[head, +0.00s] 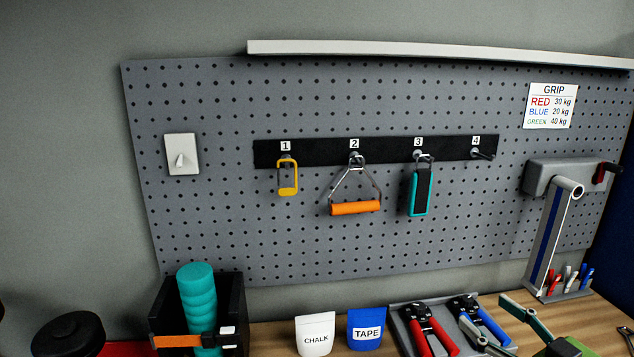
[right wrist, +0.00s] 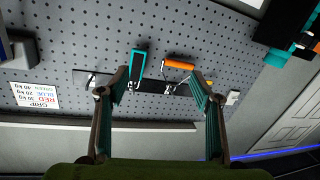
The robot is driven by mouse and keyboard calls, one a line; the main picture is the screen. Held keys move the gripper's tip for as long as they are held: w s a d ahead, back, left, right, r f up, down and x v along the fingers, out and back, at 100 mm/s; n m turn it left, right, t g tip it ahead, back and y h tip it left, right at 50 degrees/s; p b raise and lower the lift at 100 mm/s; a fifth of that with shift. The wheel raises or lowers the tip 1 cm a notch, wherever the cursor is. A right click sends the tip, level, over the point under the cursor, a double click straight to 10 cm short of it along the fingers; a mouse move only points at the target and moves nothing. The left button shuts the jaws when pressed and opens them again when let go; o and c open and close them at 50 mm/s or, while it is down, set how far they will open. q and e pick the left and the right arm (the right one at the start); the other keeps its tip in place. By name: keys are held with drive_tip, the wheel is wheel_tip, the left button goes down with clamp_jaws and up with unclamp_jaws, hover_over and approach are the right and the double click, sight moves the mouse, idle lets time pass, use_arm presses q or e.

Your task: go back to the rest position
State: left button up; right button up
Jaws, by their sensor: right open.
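My right gripper (head: 487,312) is low at the right in the head view, in front of the bench. In the right wrist view its two teal-padded fingers (right wrist: 160,82) stand wide apart with nothing between the pads. That view shows the pegboard upside down. On the black hook strip (head: 318,149), a yellow carabiner-like clip (head: 288,190) hangs at hook 1. An orange-handled grip (head: 355,208) hangs at hook 2, and a teal-and-black strap (head: 419,192) at hook 3. Hook 4 (head: 483,154) is bare. My left gripper is out of view.
On the bench are a black bin (head: 240,310) with a teal roller (head: 197,290), a CHALK bag (head: 315,333), a TAPE bag (head: 366,329) and a tray (head: 400,325) with red and blue hand grips. A jointed wall fixture (head: 553,230) stands out at right.

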drive_tip(key=s+a+f+g+h, duration=0.1)
drive_tip(key=s+a+f+g, duration=0.2)
drive_tip(key=f, duration=0.4)
drive_tip(key=s+a+f+m+g+h, duration=0.1)
drive_tip(key=s+a+f, duration=0.1)
drive_tip(key=s+f, duration=0.3)
drive_tip(key=s+a+f+g, duration=0.2)
drive_tip(key=s+a+f, duration=0.1)
drive_tip(key=f, duration=0.5)
drive_tip(key=s+a+f+m+g+h, duration=0.1)
drive_tip(key=s+a+f+g+h, duration=0.2)
drive_tip(key=s, duration=0.5)
drive_tip(key=s+f+m+g, duration=0.2)
drive_tip(key=s+f+g, duration=0.25)
drive_tip(key=s, duration=0.35)
wheel_tip(320, 180, down, 34)
drive_tip(key=s+b, duration=0.3)
drive_tip(key=b, duration=0.3)
use_arm(q)
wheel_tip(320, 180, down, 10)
drive_tip(key=b, duration=0.4)
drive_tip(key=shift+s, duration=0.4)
use_arm(e)
drive_tip(key=s+d+f+g, duration=0.1)
drive_tip(key=s+d+f, duration=0.1)
drive_tip(key=s+f, duration=1.4)
wheel_tip(320, 180, down, 3)
drive_tip(key=shift+s+d+f+n+g+h, duration=0.1)
drive_tip(key=shift+s+d+n+g+h, duration=0.1)
drive_tip(key=shift+d+n+g+h, duration=0.15)
